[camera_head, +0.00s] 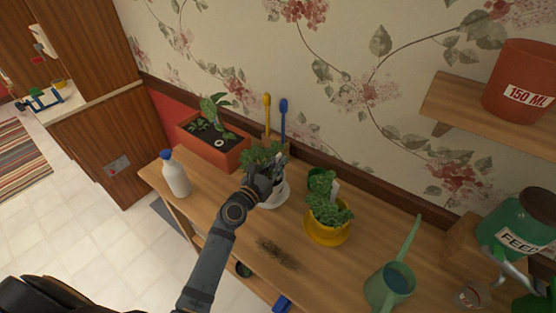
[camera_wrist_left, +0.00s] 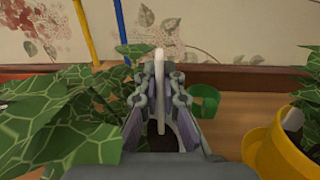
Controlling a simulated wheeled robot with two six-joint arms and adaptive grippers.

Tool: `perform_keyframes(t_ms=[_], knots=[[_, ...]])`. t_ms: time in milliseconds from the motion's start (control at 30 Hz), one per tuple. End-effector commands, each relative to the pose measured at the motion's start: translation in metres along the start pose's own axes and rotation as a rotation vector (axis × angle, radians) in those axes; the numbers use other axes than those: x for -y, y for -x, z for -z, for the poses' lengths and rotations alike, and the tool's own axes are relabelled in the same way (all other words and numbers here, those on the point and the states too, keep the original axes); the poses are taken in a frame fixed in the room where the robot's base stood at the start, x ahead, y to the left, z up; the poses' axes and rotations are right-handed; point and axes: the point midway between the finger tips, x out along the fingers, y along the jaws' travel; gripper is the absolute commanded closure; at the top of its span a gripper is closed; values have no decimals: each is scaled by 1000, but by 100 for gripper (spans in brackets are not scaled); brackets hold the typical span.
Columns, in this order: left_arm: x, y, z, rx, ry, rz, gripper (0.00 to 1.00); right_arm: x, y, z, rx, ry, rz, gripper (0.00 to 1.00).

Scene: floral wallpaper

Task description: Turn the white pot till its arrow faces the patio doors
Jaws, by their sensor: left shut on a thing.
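The white pot (camera_head: 274,198) stands on the wooden bench with a leafy green plant in it. My left gripper (camera_head: 273,172) reaches over it from the front and partly hides it. In the left wrist view my left gripper (camera_wrist_left: 161,95) is shut on the pot's white rim (camera_wrist_left: 160,75), seen edge-on between the fingers. Patterned leaves (camera_wrist_left: 60,125) of its plant crowd the left of that view. I see no arrow on the pot's visible side. I cannot make out patio doors. My right gripper is not in view.
A yellow pot (camera_head: 327,232) with a leafy plant stands close right of the white pot, a small green pot (camera_head: 320,180) behind it. A terracotta planter (camera_head: 214,147), spray bottle (camera_head: 175,175) and green watering can (camera_head: 389,285) share the bench (camera_head: 225,185). Yellow and blue-handled tools stand behind.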

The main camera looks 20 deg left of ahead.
Motion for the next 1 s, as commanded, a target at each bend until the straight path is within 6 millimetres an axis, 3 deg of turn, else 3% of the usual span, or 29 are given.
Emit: perform_keyframes(t_ms=[300,533,767,1000], knots=[[-3,-3,-5,3,3,-120,100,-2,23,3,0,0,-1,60],[-4,-4,-2,4,1,-149,100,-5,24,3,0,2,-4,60],[-7,-6,-3,2,3,-265,100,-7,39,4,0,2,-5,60],[-8,-6,-1,3,-1,-284,100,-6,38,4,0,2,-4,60]])
